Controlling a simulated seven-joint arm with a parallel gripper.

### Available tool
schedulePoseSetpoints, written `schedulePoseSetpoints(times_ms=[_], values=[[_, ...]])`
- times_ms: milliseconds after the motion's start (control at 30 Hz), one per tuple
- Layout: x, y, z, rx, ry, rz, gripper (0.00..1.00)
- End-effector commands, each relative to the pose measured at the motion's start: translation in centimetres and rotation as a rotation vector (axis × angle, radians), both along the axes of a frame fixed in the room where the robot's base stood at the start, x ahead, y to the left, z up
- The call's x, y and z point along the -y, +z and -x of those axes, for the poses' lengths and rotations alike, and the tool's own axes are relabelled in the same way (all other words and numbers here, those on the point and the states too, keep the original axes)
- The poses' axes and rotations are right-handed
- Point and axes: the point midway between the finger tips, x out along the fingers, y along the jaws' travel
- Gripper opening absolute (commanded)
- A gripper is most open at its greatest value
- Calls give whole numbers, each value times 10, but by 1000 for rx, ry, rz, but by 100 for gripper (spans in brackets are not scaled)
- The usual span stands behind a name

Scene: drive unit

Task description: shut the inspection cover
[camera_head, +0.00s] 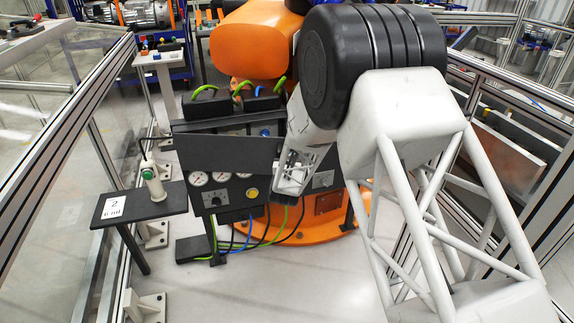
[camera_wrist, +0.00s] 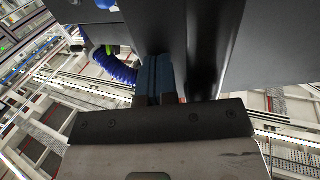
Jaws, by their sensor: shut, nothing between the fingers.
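The inspection cover (camera_head: 222,154) seems to be the flat dark plate across the front of the drive unit. In the head view it juts out above the gauges, so it looks open; its hinge cannot be made out. My gripper (camera_head: 283,199) is at the plate's right end, partly hidden by my own wrist. In the wrist view the fingers (camera_wrist: 158,78) are together, with nothing between them. Large dark surfaces rise close beside them, one on the right (camera_wrist: 215,40). I cannot tell whether the fingers touch the plate.
The control panel has white gauges (camera_head: 200,179), a knob and a yellow button (camera_head: 252,193). Green and blue cables hang below it. A small black side table (camera_head: 150,206) with a green-button post (camera_head: 152,180) stands at left. Framed fences border both sides; the floor in front is clear.

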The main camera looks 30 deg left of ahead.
Motion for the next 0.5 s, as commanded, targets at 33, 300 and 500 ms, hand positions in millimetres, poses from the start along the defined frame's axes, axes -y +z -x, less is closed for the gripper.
schedulePoseSetpoints(times_ms=[33,300,500], values=[[-2,-1,-10,1,16,0,0],[-25,0,-57,2,121,0,0],[-45,0,-88,1,142,2,0]])
